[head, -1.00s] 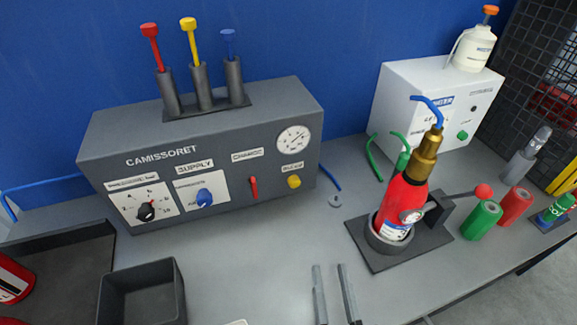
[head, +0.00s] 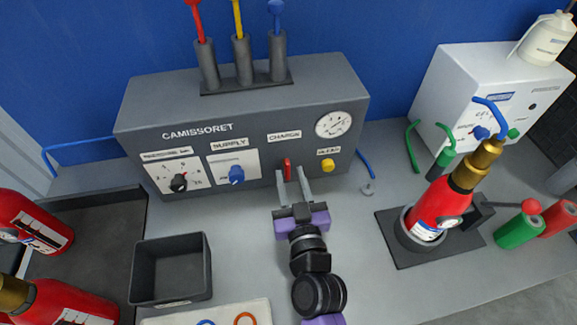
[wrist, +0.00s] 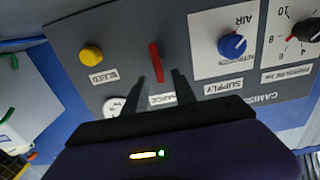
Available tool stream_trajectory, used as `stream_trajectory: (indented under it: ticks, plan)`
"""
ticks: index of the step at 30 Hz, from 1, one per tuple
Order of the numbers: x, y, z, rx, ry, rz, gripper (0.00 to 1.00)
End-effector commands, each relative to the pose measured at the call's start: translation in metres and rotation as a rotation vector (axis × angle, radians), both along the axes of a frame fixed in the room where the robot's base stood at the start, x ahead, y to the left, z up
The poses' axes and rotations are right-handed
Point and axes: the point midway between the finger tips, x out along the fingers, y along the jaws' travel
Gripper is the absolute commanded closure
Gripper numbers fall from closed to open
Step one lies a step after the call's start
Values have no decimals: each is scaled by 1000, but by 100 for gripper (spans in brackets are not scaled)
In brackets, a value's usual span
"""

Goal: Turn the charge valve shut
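The charge valve is a red lever (head: 287,168) on the front of the grey CAMISSORET panel (head: 345,95), under the CHARGE label. In the wrist view the red lever (wrist: 155,62) stands nearly upright in the picture, just beyond my fingertips. My gripper (head: 292,183) is in front of the panel, fingers pointing at the lever. In the wrist view its two fingers (wrist: 159,80) are apart with a gap between them, and the lever lines up near that gap. I cannot tell whether the fingertips reach around it.
A yellow bleed button (head: 328,165) is right of the lever and a blue supply knob (head: 236,175) left. A red extinguisher (head: 440,206) stands in a holder at right. An empty grey bin (head: 209,268) and more extinguishers are at left. A gauge (head: 335,124) is above.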

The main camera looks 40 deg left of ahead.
Motion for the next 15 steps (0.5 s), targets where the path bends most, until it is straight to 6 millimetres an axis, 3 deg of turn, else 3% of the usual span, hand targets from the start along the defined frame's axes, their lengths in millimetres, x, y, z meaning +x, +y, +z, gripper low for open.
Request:
stream_trajectory:
  ticks: [6, 15]
  plan:
    - [16, 18, 0, 1, 1, 0, 67]
    - [19, 21, 0, 0, 0, -1, 67]
